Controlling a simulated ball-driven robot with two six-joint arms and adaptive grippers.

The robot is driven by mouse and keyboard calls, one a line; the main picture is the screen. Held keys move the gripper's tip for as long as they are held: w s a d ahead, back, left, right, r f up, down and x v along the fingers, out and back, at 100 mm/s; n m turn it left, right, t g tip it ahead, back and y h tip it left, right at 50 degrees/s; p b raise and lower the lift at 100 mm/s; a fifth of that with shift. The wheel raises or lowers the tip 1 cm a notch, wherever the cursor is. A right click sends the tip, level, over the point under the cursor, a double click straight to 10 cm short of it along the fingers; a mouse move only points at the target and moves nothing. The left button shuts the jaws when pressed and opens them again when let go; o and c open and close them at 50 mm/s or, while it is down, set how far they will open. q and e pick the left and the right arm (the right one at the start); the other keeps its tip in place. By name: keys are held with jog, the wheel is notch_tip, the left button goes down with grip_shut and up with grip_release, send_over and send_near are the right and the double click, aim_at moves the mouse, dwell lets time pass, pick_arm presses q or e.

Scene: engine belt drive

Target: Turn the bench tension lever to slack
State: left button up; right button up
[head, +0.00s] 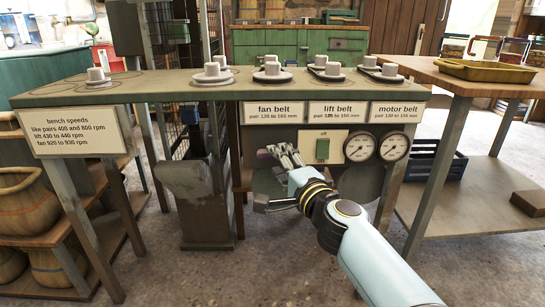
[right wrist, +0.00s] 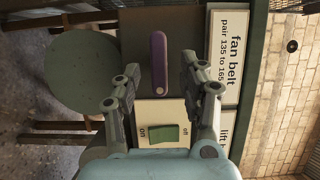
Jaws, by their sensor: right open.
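The tension lever appears to be the purple bar (right wrist: 159,62) in the right wrist view, on a dark plate beside the fan belt label. In the head view, only a small purple end (head: 264,154) shows beside my fingers. My right gripper (head: 273,178) is open below the front edge of the bench (head: 215,97). In the right wrist view, the bar lies in the gap between the open fingers (right wrist: 158,75), with space on both sides; I cannot tell whether the fingertips reach its depth. My left gripper is out of view.
A green on/off switch (head: 322,149) sits right of the lever, close to my gripper, and two dials (head: 376,147) are further right. Several grey pulleys (head: 272,70) stand on the bench. A grey bin-like stand (head: 203,195) is left of my gripper. A side table (head: 470,82) stands right.

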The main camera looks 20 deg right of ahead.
jog(key=shift+w+a, duration=0.15)
jog(key=shift+w, duration=0.85)
jog(key=shift+w+a, duration=0.1)
jog(key=shift+w, duration=0.85)
jog(key=shift+f, duration=0.1)
grip_shut()
